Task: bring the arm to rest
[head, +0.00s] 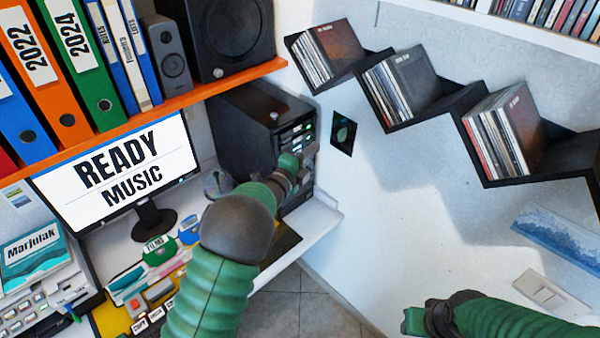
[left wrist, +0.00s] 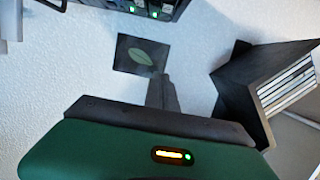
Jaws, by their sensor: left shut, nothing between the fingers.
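My left arm comes in from the bottom of the head view, green with a dark grey joint. Its gripper (head: 308,152) is in front of the black computer tower, near the tower's lit front. In the left wrist view the gripper's fingers (left wrist: 160,88) are together and empty, in front of the wall below a dark square with a green leaf shape (left wrist: 140,54). This square is also on the wall in the head view (head: 343,133), right of the gripper. My right gripper (head: 412,320) is at the bottom right; its fingers are not clear.
The black tower (head: 245,125) stands on the white desk (head: 318,228). A black zigzag shelf (head: 440,108) on the right wall holds groups of discs. An orange shelf (head: 190,100) carries binders and speakers above a monitor (head: 125,172). Open floor (head: 310,305) shows between the arms.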

